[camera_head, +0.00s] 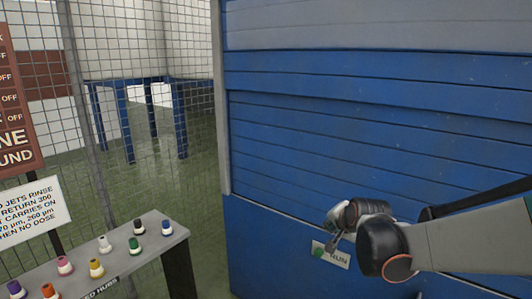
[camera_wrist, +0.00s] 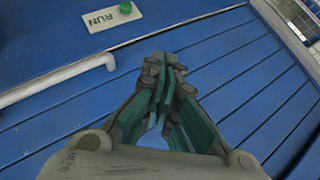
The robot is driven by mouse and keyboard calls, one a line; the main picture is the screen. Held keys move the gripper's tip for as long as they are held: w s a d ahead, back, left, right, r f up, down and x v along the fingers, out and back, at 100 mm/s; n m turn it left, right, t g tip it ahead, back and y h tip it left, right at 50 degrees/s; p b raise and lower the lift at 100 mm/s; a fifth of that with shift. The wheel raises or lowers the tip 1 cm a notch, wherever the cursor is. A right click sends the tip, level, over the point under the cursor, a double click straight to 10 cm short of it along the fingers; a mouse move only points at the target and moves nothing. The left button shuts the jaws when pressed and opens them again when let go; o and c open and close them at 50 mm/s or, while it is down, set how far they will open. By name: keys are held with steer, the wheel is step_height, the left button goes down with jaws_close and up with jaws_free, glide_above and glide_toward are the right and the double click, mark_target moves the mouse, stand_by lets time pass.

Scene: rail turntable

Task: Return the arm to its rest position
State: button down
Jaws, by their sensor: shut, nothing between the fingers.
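My arm reaches in from the right of the head view, and my gripper (camera_head: 334,238) is in front of the blue panelled wall (camera_head: 330,130). In the wrist view my gripper (camera_wrist: 164,72) has its fingers together with nothing between them. A white plate marked RUN (camera_head: 337,257) with a green button (camera_head: 318,252) is on the wall close by the gripper in the head view. In the wrist view the RUN plate (camera_wrist: 108,17) and the green button (camera_wrist: 125,8) lie beyond the fingertips, apart from them. The far side of the gripper is hidden in the head view.
A narrow grey shelf (camera_head: 125,262) at the lower left holds several coloured hubs. A wire mesh fence (camera_head: 150,90) stands behind it. Signs (camera_head: 30,213) hang at the far left. A pale bar (camera_wrist: 60,78) crosses the left of the wrist view.

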steer(key=s+r+n+g, duration=0.2)
steer(key=s+n, duration=0.8)
steer(key=s, duration=2.2)
steer(key=shift+d+r+g+h, duration=0.15)
steer(key=shift+d+g+h, duration=0.1)
steer(key=shift+g+h, duration=0.2)
steer(key=shift+s, duration=0.1)
stand_by(4.2)
